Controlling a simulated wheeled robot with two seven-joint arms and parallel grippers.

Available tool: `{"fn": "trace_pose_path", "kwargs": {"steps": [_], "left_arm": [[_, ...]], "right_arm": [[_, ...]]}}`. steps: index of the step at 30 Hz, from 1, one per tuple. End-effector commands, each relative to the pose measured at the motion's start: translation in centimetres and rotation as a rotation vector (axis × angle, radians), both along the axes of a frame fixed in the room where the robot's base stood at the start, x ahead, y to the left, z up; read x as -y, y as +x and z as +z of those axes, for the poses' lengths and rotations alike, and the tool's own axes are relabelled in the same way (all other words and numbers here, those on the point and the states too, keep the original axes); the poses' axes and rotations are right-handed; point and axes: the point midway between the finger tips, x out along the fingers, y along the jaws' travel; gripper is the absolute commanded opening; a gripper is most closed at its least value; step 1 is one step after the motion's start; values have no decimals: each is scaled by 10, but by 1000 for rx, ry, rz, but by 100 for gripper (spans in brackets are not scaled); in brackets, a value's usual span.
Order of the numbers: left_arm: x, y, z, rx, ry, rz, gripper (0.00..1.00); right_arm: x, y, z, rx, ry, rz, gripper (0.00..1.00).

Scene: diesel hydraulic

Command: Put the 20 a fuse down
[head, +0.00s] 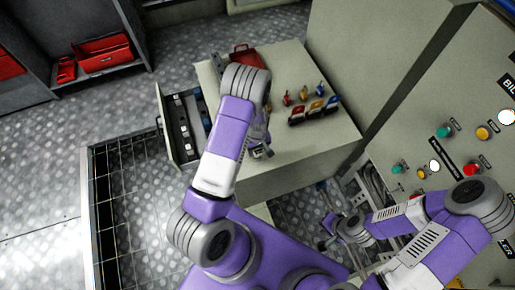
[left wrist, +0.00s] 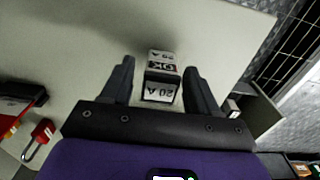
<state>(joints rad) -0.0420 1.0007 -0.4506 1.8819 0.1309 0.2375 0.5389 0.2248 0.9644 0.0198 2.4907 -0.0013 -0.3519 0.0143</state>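The 20 A fuse (left wrist: 162,78) is a small block with white printed labels, one reading 20 A, in the left wrist view. It is between the two fingers of my left gripper (left wrist: 160,85), with a visible gap on the left side and a narrower one on the right. The fingers are apart, and the pale cabinet top lies behind the fuse. In the head view my left gripper (head: 262,145) is over the near part of the cabinet top (head: 290,160), and the arm hides much of it. My right gripper (head: 340,228) is low beside the cabinet; its fingers are unclear.
An open drawer (head: 185,128) with dark items sticks out on the cabinet's left. A red case (head: 243,56), several small padlocks (head: 303,96) and a row of coloured items (head: 314,111) stand on top. A control panel (head: 440,120) stands at right. A red padlock (left wrist: 42,132) shows at left.

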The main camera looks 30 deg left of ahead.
Motion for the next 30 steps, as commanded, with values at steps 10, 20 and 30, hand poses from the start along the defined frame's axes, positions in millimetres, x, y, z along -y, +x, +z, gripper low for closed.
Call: {"fn": "trace_pose_path", "kwargs": {"steps": [10, 20, 30], "left_arm": [[0, 0, 2, 0, 0, 0, 66], [0, 1, 60, 5, 0, 0, 66], [1, 1, 117, 2, -1, -1, 66]], "right_arm": [[0, 0, 2, 0, 0, 0, 36], [0, 0, 27, 0, 0, 0, 36], [0, 0, 47, 0, 0, 0, 36]]}}
